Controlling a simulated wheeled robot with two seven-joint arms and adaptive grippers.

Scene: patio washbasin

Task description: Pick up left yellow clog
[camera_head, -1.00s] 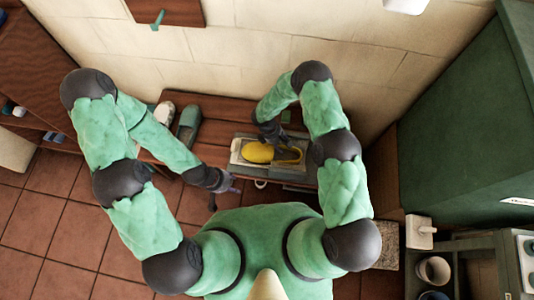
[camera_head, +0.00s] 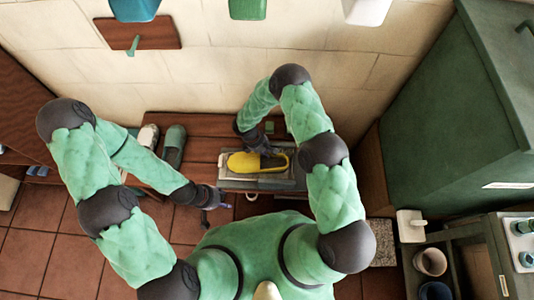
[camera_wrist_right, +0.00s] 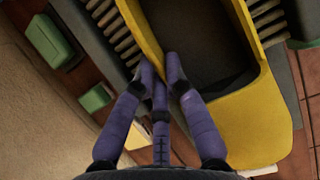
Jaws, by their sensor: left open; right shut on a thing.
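A yellow clog (camera_head: 241,162) sits in a grey ribbed tray (camera_head: 228,185) on the wooden bench, its opening toward the right. No second yellow clog shows. My right gripper (camera_head: 262,148) reaches down onto the clog from the back. In the right wrist view its purple fingers (camera_wrist_right: 162,72) are shut on the wall of the yellow clog (camera_wrist_right: 250,125) at the edge of its opening; one finger passes inside. The clog appears still in the tray. My left gripper (camera_head: 219,198) is open and empty, in front of the bench, left of the tray.
A green-grey shoe (camera_head: 174,146) and a pale shoe (camera_head: 148,136) stand on the bench (camera_head: 205,126) to the left. A large green cabinet (camera_head: 445,110) stands at right. A cart with cups (camera_head: 430,262) is at lower right. Tiled floor (camera_head: 60,235) is open at left.

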